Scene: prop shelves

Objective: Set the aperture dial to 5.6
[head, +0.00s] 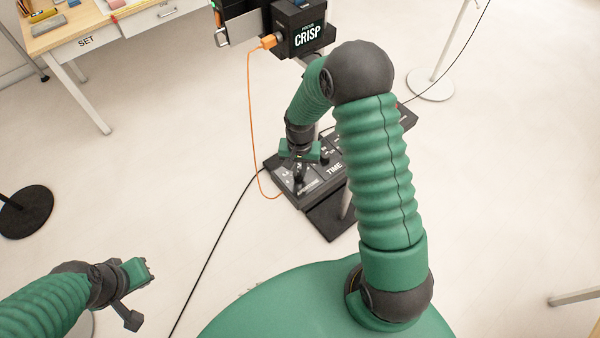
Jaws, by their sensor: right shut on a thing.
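A dark control panel (312,196) with white lettering stands low at the middle of the head view, below the camera unit. Its word TIME can be read, but the dial marks near my gripper are too small to read. My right gripper (299,164) points down at the panel's left part. It is shut on a dark dial (298,180), most of which the jaws hide. I cannot tell which value the dial points at. My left gripper (146,280) is away from the panel at lower left, and its jaw opening is not clear.
A black camera unit (303,38) marked CRISP stands above the panel, with an orange cable (251,110) hanging to it. A wooden table (75,33) marked SET is at upper left. Round stand bases (430,84) (25,212) stand on the floor. A black cable crosses the floor.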

